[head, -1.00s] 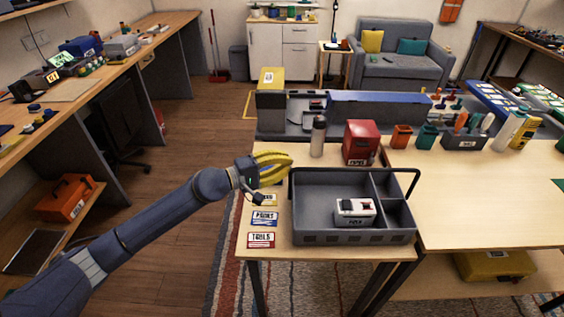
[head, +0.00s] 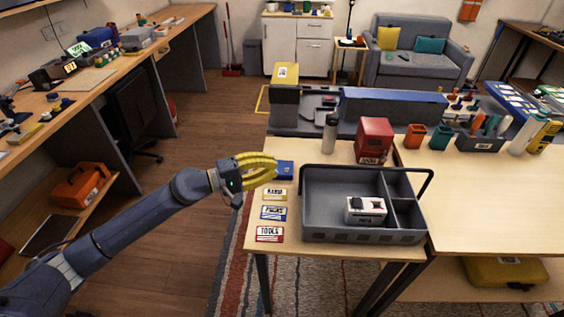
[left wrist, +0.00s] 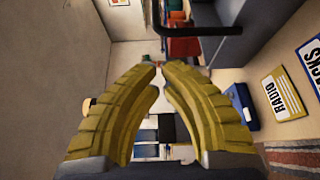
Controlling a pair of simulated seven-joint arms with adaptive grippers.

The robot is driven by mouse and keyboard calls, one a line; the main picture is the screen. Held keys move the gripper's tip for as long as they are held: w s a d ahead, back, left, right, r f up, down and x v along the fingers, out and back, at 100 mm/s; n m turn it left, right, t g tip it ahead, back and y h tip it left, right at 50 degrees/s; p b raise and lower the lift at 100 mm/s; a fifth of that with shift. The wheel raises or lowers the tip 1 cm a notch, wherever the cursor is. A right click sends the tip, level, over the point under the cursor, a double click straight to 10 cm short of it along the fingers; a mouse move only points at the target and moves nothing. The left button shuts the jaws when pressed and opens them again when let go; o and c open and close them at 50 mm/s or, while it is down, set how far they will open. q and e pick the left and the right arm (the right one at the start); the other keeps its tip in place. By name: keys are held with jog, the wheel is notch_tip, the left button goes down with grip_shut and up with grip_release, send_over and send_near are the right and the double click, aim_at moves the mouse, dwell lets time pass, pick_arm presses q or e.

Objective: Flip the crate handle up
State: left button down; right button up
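A grey open-top crate (head: 360,237) stands on the light wooden table in the head view. Its dark bar handle (head: 431,178) lies along the crate's back and sticks out past its right side. The handle's near end also shows as a dark bar in the left wrist view (left wrist: 200,29). My left gripper (head: 277,165), with ribbed yellow fingers, hovers left of the crate's back left corner, apart from it. In the left wrist view its curved fingers (left wrist: 160,70) hold nothing, with a narrow gap between their tips. My right gripper is not in view.
A white box (head: 365,210) sits in the crate. Left of the crate lie several label cards (head: 270,234) and a blue item (head: 285,170). A grey bottle (head: 330,134) and a red box (head: 374,138) stand behind it. The table at right is mostly clear.

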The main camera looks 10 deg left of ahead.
pick_arm(q)
jog(key=shift+v, duration=0.85)
